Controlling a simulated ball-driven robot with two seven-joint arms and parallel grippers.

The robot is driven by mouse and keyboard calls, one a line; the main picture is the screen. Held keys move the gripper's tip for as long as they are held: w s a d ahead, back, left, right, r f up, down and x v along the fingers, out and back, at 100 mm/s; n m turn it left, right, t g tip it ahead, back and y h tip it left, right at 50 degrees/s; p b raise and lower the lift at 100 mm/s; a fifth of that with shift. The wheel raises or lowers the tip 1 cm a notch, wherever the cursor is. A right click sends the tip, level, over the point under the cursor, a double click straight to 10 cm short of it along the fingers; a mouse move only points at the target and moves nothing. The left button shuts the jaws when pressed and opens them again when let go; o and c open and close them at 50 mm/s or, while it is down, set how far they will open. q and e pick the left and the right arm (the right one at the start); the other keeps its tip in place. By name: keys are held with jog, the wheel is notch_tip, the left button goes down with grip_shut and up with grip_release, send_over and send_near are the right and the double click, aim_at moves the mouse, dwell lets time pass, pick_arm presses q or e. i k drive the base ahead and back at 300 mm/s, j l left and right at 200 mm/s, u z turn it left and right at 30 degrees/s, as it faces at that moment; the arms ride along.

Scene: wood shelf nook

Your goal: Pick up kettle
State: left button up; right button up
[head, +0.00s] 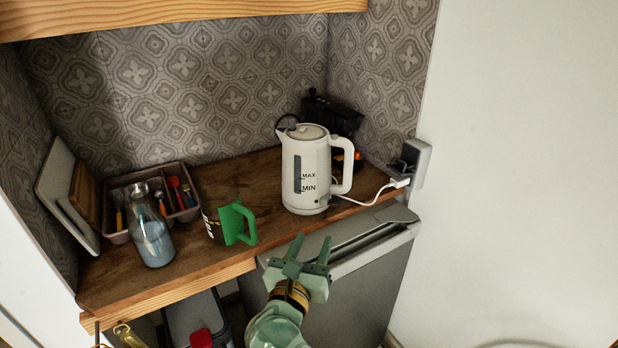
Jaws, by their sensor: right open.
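A white kettle (306,170) stands upright on the wooden shelf, right of its middle. Its spout points left and its handle is on the right side, facing the wall socket. My right gripper (311,248) is green, open and empty. It is in front of the shelf edge, below the kettle in the picture, with its fingers pointing up and apart from the kettle. My left gripper cannot be made out in the head view.
A glass bottle (151,229) and a cutlery tray (119,238) are further left. A black appliance (333,113) is behind the kettle. A white cord (372,199) runs to a wall socket (413,160). A grey fridge (362,285) stands below.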

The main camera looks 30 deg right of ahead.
aim_at(306, 178)
jog(key=i+l, duration=0.4)
jog(key=l, duration=0.15)
jog(key=i+l, duration=0.3)
jog(key=i+z, duration=0.05)
jog(key=i, duration=0.05)
